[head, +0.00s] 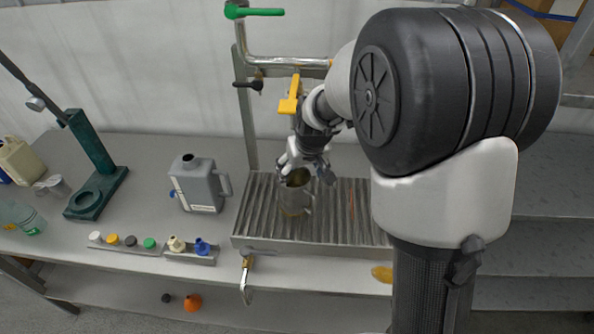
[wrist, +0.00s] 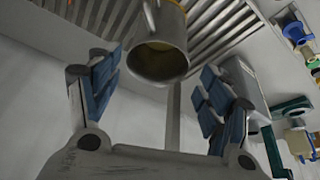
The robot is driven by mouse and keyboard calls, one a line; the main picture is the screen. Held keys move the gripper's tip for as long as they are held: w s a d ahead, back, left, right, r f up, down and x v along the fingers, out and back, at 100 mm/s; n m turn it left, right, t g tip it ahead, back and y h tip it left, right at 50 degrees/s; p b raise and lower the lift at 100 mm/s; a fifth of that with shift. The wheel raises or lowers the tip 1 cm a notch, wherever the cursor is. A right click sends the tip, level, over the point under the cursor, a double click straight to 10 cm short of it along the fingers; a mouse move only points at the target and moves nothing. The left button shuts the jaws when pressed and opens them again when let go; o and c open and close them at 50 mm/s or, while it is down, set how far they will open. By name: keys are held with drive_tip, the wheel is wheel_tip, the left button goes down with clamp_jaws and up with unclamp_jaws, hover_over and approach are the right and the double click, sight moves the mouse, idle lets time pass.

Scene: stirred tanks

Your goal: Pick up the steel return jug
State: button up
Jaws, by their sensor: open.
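The steel return jug (head: 295,201) stands upright on the ribbed drip tray (head: 345,222) in the head view, its handle to the right. In the wrist view the steel jug (wrist: 161,60) shows its open mouth, with a yellowish-brown inside. My gripper (head: 305,177) is at the jug's rim in the head view and partly covers its top. In the wrist view my gripper (wrist: 158,88) is open, with one blue-padded finger on each side of the jug and gaps between. I cannot tell whether either finger touches it.
A grey jerrycan (head: 199,184) stands left of the tray. Caps (head: 130,241) and pourers sit in a strip along the front edge. A pipe with a yellow-handled valve (head: 291,98) rises behind the tray. A green stand (head: 95,170) is further left, with free bench between.

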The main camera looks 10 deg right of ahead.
sight(299, 195)
drive_tip(key=o, duration=0.5)
drive_tip(key=b+x, duration=0.1)
drive_tip(key=x, duration=0.5)
drive_tip(key=shift+a, duration=0.15)
drive_tip(key=shift+o, duration=0.3)
drive_tip(key=shift+b+x, duration=0.75)
drive_tip(key=shift+x, duration=2.3)
drive_tip(key=shift+r, duration=0.15)
drive_tip(key=c, duration=1.6)
